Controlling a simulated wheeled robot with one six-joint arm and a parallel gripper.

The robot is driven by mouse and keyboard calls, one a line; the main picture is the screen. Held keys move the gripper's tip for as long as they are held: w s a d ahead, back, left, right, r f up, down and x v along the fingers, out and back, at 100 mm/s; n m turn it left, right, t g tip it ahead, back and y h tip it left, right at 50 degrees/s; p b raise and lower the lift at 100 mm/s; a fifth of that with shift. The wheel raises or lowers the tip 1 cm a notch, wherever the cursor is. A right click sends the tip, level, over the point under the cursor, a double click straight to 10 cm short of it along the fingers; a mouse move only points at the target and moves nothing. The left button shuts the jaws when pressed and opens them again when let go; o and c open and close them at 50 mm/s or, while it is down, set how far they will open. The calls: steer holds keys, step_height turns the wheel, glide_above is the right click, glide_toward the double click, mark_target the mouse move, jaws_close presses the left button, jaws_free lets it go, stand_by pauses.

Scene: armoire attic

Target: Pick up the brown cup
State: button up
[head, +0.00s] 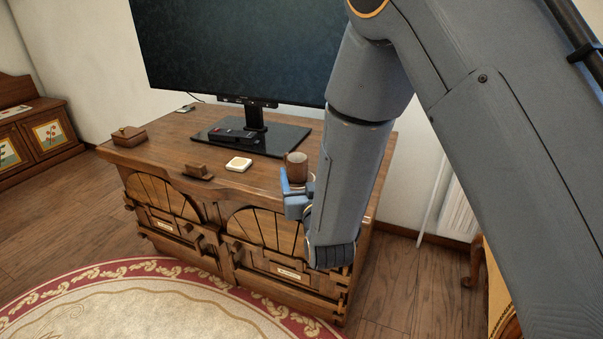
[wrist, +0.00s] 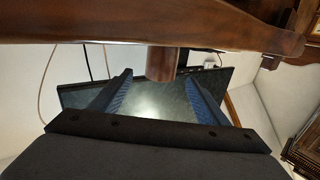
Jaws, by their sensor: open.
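The brown cup (head: 296,166) stands upright on the wooden cabinet (head: 230,170), near its front edge and right of the middle. In the wrist view, which looks upside down, the cup (wrist: 162,64) hangs from the cabinet top, between the lines of the two fingers and just beyond their tips. My gripper (head: 297,182) is open, with blue fingers, at the cabinet's front edge just in front of the cup. Its fingers (wrist: 158,77) are spread and empty in the wrist view. My arm hides the right finger partly in the head view.
A large television (head: 240,50) stands behind the cup on a dark base (head: 285,137). A white coaster-like item (head: 239,164), a small wooden block (head: 199,172) and a wooden box (head: 129,136) lie to the left. The cabinet top between coaster and cup is clear.

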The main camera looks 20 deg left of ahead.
mark_target(296, 157)
steer(key=shift+x, duration=1.15)
steer(key=b+x, duration=0.2)
steer(key=x, duration=0.3)
steer(key=shift+w+a+f, duration=0.15)
steer(key=shift+w+a, duration=0.1)
steer(key=shift+c, duration=0.2)
